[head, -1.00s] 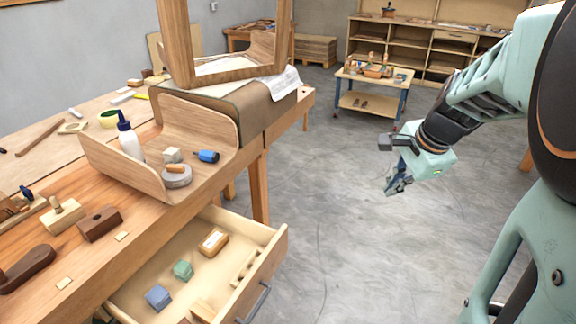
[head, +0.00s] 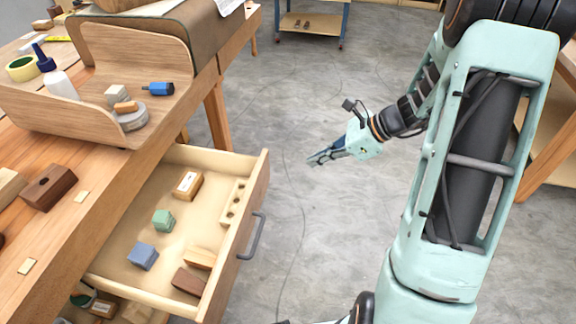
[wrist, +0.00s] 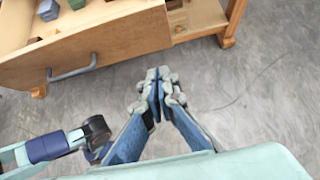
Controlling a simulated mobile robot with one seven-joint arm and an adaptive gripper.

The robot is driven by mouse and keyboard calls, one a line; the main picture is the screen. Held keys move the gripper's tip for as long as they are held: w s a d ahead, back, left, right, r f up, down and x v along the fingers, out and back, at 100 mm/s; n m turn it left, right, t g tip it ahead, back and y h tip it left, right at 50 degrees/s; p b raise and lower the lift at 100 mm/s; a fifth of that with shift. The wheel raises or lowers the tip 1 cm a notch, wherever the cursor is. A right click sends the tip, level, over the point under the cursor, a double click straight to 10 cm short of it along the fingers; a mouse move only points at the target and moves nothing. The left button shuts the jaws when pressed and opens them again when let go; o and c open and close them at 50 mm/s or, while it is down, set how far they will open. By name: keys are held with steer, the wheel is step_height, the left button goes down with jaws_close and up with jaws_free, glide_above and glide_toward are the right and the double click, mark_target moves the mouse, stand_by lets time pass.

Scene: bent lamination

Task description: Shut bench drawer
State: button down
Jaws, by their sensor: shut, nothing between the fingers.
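The bench drawer (head: 203,248) is pulled out from under the wooden workbench (head: 120,150). It has a light wood front with a dark grey handle (head: 252,236). Inside lie several blocks, among them a green one (head: 163,220) and a blue one (head: 143,256). My gripper (head: 311,162) is shut and empty, in the air to the right of the drawer front and apart from it. In the wrist view my fingertips (wrist: 154,84) are together over the floor, and the drawer front (wrist: 110,40) with its handle (wrist: 72,67) shows at the upper left.
A curved wooden tray (head: 150,48) on the bench holds a white glue bottle (head: 62,85), a blue tool (head: 158,88) and small blocks. A low shelf (head: 20,310) with blocks is below the drawer. The grey floor in front is clear. A small cart (head: 310,22) stands at the back.

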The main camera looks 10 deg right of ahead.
mark_target(267, 174)
steer(key=x, duration=0.4)
steer(key=a+r+b+x, duration=0.1)
steer(key=x, duration=0.3)
steer(key=b+x, duration=0.1)
steer(key=x, duration=0.3)
steer(key=shift+w+a+r, duration=0.3)
steer(key=shift+a+r, duration=0.05)
steer(key=shift+w+a, duration=0.15)
steer(key=shift+a, duration=0.1)
steer(key=shift+a, duration=0.15)
steer(key=w+a+p, duration=0.1)
steer(key=w+a, duration=0.2)
steer(key=a, duration=0.6)
steer(key=w+a+p, duration=0.2)
steer(key=w+a, duration=0.2)
steer(key=a, duration=0.6)
steer(key=w+a+p, duration=0.2)
steer(key=w+a, duration=0.1)
steer(key=a, duration=0.7)
steer(key=shift+w, duration=0.25)
steer(key=shift+w+a+r+p, duration=0.1)
steer(key=shift+a+r+p, duration=0.05)
steer(key=shift+a+p, duration=0.15)
steer(key=shift+r, duration=0.15)
